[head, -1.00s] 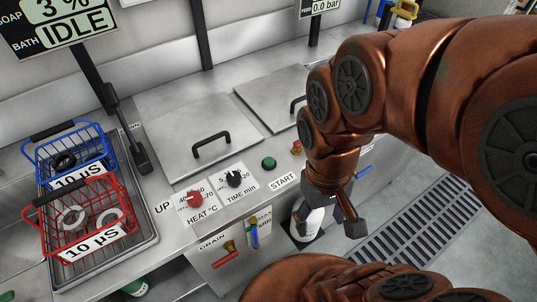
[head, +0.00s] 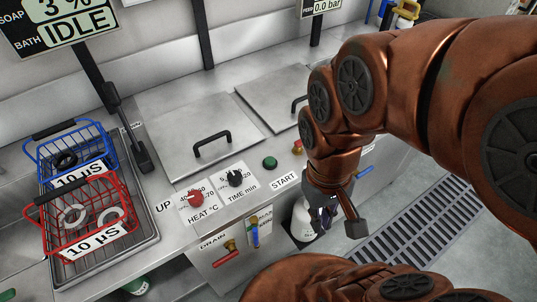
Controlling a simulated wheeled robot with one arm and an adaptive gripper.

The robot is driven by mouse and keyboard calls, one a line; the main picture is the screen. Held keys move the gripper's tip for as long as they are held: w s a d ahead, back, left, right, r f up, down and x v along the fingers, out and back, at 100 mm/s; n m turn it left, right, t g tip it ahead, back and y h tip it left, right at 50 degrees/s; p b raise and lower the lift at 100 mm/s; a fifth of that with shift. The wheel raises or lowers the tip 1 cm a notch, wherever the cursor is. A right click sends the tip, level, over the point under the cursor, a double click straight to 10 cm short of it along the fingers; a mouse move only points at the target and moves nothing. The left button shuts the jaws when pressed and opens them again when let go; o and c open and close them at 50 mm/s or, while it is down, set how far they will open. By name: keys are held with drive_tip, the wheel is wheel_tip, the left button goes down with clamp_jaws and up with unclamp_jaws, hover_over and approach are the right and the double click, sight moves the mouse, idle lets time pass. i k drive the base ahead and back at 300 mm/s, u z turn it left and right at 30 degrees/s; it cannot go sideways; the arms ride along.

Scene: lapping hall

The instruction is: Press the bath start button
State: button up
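The green start button (head: 270,163) sits on the steel front deck, just above the white START label (head: 284,181). It is in plain view and nothing touches it. My gripper (head: 340,219) hangs at the right, beyond the deck's front edge and apart from the button. Its dark fingertips are spread apart, with nothing visible between them. The display (head: 62,32) at the upper left reads BATH IDLE.
A red HEAT knob (head: 196,198) and a black TIME knob (head: 236,177) stand left of the button. A red and brass fitting (head: 297,147) is to its right. Lidded baths (head: 205,125) lie behind. Red (head: 95,180) and blue baskets (head: 110,150) sit at left. A white bottle (head: 301,222) stands below.

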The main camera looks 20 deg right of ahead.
sight(270, 161)
drive_tip(key=z, duration=2.65)
drive_tip(key=k, duration=1.6)
drive_tip(key=u, duration=2.6)
